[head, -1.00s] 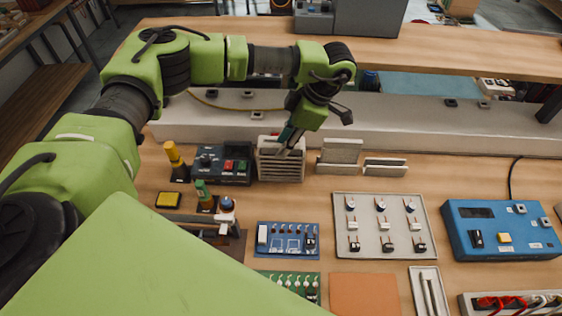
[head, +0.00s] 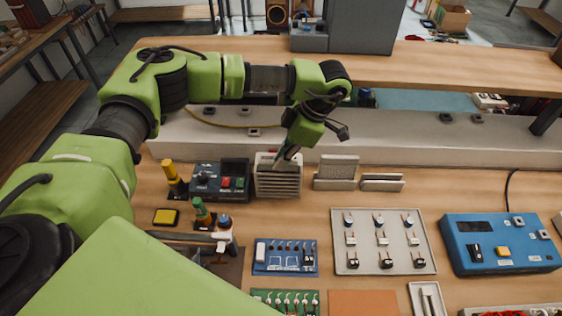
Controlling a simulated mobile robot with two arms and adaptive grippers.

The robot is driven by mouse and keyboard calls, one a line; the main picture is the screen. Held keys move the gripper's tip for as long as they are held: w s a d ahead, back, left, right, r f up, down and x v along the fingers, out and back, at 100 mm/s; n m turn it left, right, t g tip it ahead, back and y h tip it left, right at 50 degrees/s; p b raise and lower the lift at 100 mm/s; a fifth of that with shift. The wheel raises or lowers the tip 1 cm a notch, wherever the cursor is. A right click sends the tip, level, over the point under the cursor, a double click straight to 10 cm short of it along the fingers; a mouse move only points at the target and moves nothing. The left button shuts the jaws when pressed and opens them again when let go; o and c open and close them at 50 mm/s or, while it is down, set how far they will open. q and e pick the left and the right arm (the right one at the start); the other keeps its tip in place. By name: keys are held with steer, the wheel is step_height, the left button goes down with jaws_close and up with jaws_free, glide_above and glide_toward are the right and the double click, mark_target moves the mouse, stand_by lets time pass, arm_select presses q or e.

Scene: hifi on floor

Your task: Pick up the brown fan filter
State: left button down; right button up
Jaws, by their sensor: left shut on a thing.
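The fan filter (head: 278,183) looks like a pale beige-brown slatted block. It stands upright on the wooden bench, between a dark control box and grey plates. My left gripper (head: 281,160) points down at its top edge and is shut on it. The fingertips are small and partly hidden against the slats, so the exact grip is hard to see. I cannot make out a gap under the filter. My right gripper is not in view.
The dark control box (head: 208,186) is close on the left of the filter. Grey upright plates (head: 337,173) stand on the right. A pale raised ledge (head: 400,135) runs behind. Circuit boards, a grey component tray (head: 350,263) and a blue device (head: 495,255) lie in front.

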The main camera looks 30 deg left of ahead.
arm_select(q)
steer(key=shift+w+r, duration=0.1)
steer(key=shift+r, duration=0.3)
step_height(320, 180, up, 24)
steer(key=p, duration=0.4)
steer(key=shift+r, duration=0.25)
stand_by(0.5)
